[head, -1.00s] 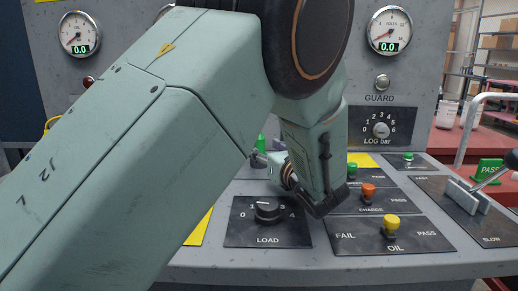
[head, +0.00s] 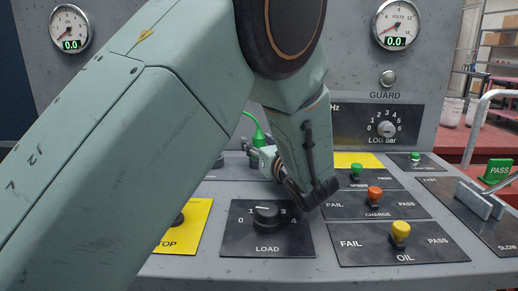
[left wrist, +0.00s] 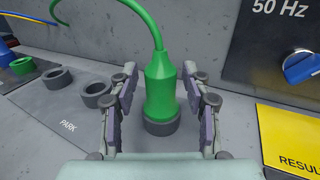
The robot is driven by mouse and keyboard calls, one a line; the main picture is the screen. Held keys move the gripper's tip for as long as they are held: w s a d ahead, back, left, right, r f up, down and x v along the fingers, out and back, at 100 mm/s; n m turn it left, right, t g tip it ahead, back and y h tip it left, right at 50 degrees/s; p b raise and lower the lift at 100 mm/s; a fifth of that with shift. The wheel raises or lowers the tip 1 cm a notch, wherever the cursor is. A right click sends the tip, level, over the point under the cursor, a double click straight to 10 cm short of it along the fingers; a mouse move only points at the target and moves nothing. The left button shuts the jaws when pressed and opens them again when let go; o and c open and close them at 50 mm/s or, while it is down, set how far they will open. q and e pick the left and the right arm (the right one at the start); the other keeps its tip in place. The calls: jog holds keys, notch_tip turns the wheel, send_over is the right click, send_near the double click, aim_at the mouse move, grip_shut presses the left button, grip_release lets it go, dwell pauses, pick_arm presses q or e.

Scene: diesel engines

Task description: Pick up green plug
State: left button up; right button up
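The green plug (left wrist: 160,88) stands upright in a dark round socket (left wrist: 161,124) in the left wrist view, with a green cable rising from its top. In the head view it shows behind my left gripper (head: 252,151), close to the back panel. My left gripper (left wrist: 160,78) is open, with one finger on each side of the plug. My right gripper is not in view.
Empty socket rings (left wrist: 95,92) on the PARK plate lie left of the plug. A blue knob (left wrist: 300,68) and yellow RESULT plate (left wrist: 290,140) are to the right. The LOAD knob (head: 265,215) and FAIL/PASS sliders (head: 400,232) stand in front of my gripper.

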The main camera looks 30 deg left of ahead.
pick_arm(q)
jog(key=shift+s, duration=0.1)
jog(key=shift+c, duration=0.8)
jog(key=shift+w+f, duration=0.15)
jog(key=shift+w, duration=0.1)
jog(key=c, duration=0.4)
jog(key=shift+s, duration=0.15)
grip_shut()
jog(key=shift+a, duration=0.1)
